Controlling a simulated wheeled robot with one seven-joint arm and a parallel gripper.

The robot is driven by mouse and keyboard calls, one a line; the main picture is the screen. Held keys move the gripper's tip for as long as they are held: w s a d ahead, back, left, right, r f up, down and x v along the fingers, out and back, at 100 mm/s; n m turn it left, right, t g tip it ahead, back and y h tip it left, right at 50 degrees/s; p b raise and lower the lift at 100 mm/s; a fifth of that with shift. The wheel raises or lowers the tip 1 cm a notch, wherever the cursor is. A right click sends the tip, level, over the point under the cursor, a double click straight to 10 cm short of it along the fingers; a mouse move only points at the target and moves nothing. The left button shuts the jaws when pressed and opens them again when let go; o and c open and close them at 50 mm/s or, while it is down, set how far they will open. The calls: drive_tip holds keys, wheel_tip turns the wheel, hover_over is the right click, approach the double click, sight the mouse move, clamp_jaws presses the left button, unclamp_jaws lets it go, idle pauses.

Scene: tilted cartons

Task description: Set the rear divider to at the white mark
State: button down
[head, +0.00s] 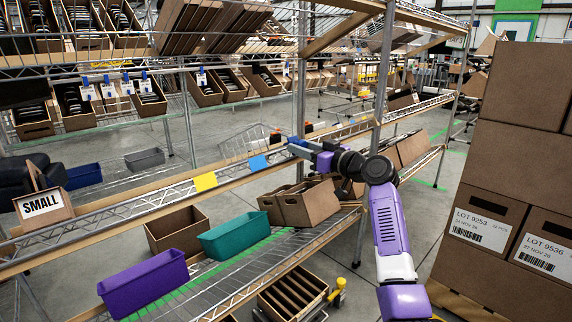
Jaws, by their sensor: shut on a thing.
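A long wooden-edged rail runs diagonally along the shelf, with a yellow mark (205,182) and a blue mark (259,163) on its face. A wire mesh divider (244,142) stands behind the rail, left of my gripper. Small orange-and-black pieces (276,137) show beside my gripper, but I cannot tell what they belong to. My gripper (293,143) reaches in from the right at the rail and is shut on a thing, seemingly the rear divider. My gripper and wrist hide the held part. I cannot make out the white mark.
Below the rail, a purple bin (144,284), a teal bin (234,236) and cardboard cartons (309,204) sit on the wire shelf. Tilted cartons (205,89) fill the upper racks. Stacked brown boxes (515,140) stand close on the right. Open floor shows behind the rack.

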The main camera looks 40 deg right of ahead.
drive_tip(key=shift+d, duration=0.95)
drive_tip(key=c, duration=1.1)
unclamp_jaws()
drive_tip(key=s+p, duration=0.2)
drive_tip(key=s, duration=0.5)
drive_tip(key=shift+s, duration=0.4)
